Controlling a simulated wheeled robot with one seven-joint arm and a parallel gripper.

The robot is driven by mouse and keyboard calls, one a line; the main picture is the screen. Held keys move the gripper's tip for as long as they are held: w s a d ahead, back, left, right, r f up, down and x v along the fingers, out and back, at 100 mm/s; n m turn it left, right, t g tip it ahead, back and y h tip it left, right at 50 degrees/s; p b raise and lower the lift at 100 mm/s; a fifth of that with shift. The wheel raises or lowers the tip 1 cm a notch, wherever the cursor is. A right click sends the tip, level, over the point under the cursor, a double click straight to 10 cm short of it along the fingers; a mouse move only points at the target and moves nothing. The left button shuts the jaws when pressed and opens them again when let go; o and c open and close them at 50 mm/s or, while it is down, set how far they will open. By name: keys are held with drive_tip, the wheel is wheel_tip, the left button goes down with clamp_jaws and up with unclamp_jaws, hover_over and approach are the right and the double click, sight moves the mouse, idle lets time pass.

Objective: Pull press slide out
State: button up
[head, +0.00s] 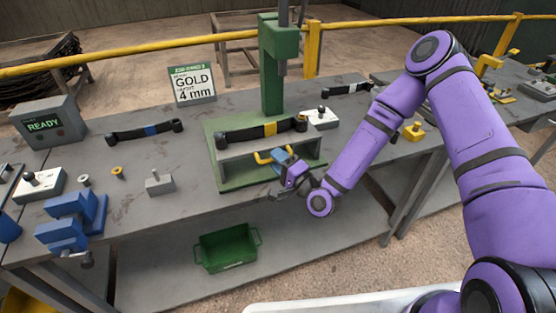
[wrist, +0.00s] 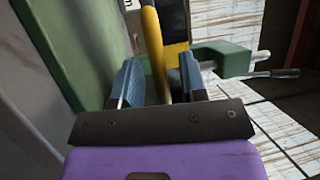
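The green press (head: 270,75) stands on the bench, with a grey slide plate (head: 240,146) low in its frame. A black spring arm with a gold band (head: 270,129) lies across the plate. A yellow handle (head: 263,157) sticks out at the front, below the plate. My gripper (head: 281,160) is at this handle. In the wrist view the yellow handle (wrist: 153,45) runs between the two blue finger pads (wrist: 158,82). The pads stand apart, and a gap shows between the handle and the right pad. The handle's lower end is hidden behind my gripper.
A spring arm with a blue band (head: 150,131) lies left of the press. A green bin (head: 226,249) is on the lower shelf. A blue vise (head: 72,220) is front left.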

drive_tip(key=v, duration=1)
drive_tip(key=shift+s+d, duration=0.25)
drive_tip(key=shift+s, duration=0.05)
